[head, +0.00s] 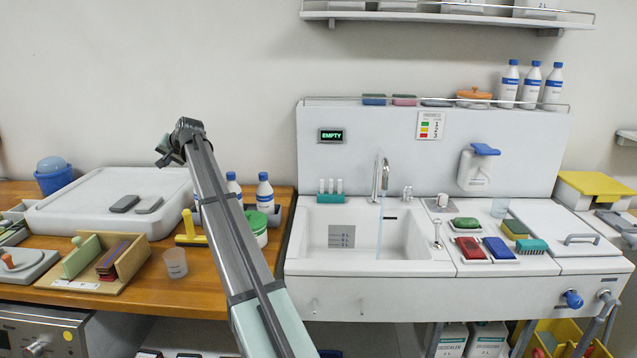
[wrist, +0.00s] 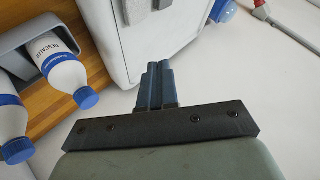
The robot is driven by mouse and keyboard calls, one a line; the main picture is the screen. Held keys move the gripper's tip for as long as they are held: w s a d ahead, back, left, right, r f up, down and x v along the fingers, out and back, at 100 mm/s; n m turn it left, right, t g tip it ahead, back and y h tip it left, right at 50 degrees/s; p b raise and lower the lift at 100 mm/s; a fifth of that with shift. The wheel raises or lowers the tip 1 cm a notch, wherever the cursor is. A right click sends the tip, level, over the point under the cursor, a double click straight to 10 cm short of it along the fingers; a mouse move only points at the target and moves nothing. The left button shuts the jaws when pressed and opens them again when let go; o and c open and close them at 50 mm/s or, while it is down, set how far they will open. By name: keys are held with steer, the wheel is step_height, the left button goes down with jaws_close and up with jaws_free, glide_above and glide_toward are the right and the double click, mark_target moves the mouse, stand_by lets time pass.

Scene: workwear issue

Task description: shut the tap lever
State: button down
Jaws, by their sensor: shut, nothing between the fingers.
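The tap (head: 381,176) stands at the back of the white sink (head: 310,215) in the head view. A thin bluish stream of water falls from its spout into the basin. A small chrome lever (head: 407,193) stands just right of the tap; its exact setting is too small to tell. My gripper (wrist: 157,72) is shut and empty in the wrist view, its dark blue fingers pressed together in front of the white tray. It is well to the left of the tap, and the tap is not in the wrist view. In the head view my gripper's fingers cannot be made out clearly.
Descaler bottles (wrist: 65,72) stand close by, left of my gripper in the wrist view. The white tray (head: 60,217) holds two grey pads. Right of the basin lie brushes and sponges (head: 468,247). A dispenser (head: 474,168) hangs above.

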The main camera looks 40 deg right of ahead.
steer(key=s+d+r+m+h, duration=0.1)
steer(key=s+d+r+h, duration=0.15)
steer(key=d, duration=0.65)
steer(key=s+d+r+m+t+h, duration=0.1)
steer(key=s+d+r, duration=0.25)
steer(key=d, duration=0.65)
steer(key=s+d+r+m+h, duration=0.1)
steer(key=s+d+r+h, duration=0.2)
steer(key=d, duration=0.6)
steer(key=s+d+r+m+h, duration=0.1)
steer(key=s+d+r, duration=0.1)
steer(key=s+d, duration=0.35)
steer(key=s+d+r, duration=0.2)
steer(key=d+r, duration=0.1)
steer(key=d, duration=0.5)
steer(key=g+y, duration=0.2)
steer(key=g, duration=0.3)
glide_above(409, 192)
steer(key=s+a, duration=0.1)
step_height(409, 192, down, 11)
steer(key=s+d+f+n+y, duration=0.2)
steer(key=s+f, duration=0.5)
steer(key=s, duration=0.3)
steer(key=a+x, duration=0.2)
steer(key=x, duration=1)
steer(key=shift+w+g, duration=0.3)
steer(key=shift+w, duration=0.2)
